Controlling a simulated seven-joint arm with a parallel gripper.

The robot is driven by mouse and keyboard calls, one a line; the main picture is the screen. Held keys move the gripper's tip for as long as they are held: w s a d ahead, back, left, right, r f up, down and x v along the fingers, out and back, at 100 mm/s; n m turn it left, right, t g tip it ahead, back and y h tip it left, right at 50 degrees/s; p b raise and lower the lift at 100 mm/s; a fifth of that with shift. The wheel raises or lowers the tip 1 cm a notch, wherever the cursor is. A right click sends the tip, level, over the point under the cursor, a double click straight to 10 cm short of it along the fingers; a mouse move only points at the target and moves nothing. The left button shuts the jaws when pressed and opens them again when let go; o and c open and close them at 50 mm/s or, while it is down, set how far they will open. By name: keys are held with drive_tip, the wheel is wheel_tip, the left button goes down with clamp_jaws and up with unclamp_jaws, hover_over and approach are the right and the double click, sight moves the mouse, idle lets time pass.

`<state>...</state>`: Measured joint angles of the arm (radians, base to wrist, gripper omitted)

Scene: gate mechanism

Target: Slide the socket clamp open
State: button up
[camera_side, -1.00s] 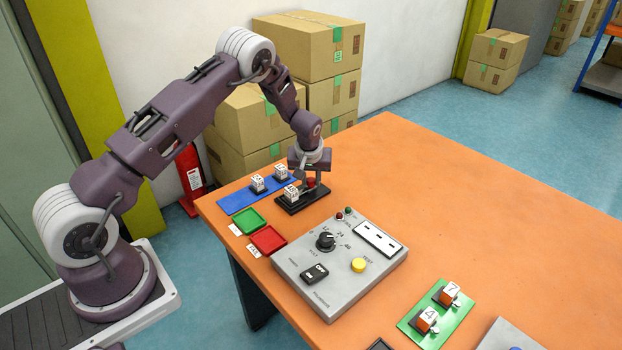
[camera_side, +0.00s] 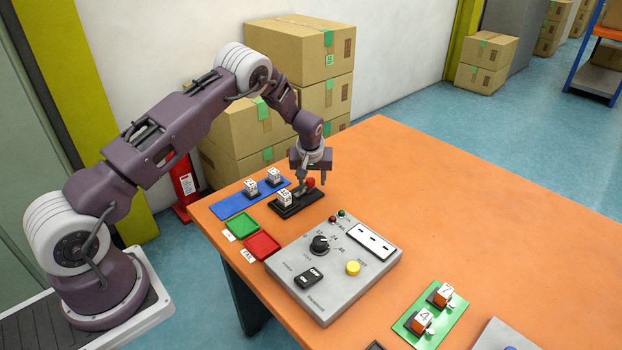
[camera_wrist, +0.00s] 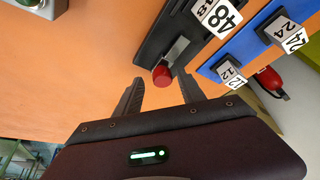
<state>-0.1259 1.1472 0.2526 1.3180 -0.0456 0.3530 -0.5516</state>
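The socket clamp is a long black base (camera_side: 290,211) with a white block marked 48 (camera_side: 285,197) seated on it, a metal slide and a red knob (camera_side: 310,182) at the far end. In the wrist view the red knob (camera_wrist: 162,75) sits at the end of the metal slide (camera_wrist: 177,52), beside the 48 block (camera_wrist: 219,14). My gripper (camera_wrist: 160,80) is open. Its two fingers point at the knob, one on either side, with visible gaps. In the side view my gripper (camera_side: 310,180) is low over the knob end of the base.
A blue strip (camera_side: 233,205) with two marked blocks lies alongside the clamp. Green (camera_side: 242,226) and red (camera_side: 262,246) trays are nearer. A grey control panel (camera_side: 335,300) stands to the right. The orange table beyond the clamp is clear.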

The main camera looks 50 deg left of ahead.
drive_tip(key=v, duration=0.7)
drive_tip(key=shift+r, duration=0.1)
drive_tip(key=s+d+r+m+h, duration=0.1)
drive_tip(key=s+d+r, duration=0.2)
drive_tip(key=s+r, duration=0.35)
drive_tip(key=s+d+r+m+t, duration=0.1)
drive_tip(key=s+d+r, duration=0.25)
drive_tip(key=r, duration=0.55)
drive_tip(key=s+d+r+m+h, duration=0.1)
drive_tip(key=s+d+r+m, duration=0.1)
drive_tip(key=s+d+r, duration=0.35)
drive_tip(key=s+d+r+m, duration=0.2)
drive_tip(key=s, duration=0.9)
drive_tip(key=s+d+r+m+t+h, duration=0.1)
drive_tip(key=s+d+r+m, duration=0.1)
drive_tip(key=s, duration=1)
drive_tip(key=shift+d+m, duration=0.5)
drive_tip(key=shift+d, duration=0.15)
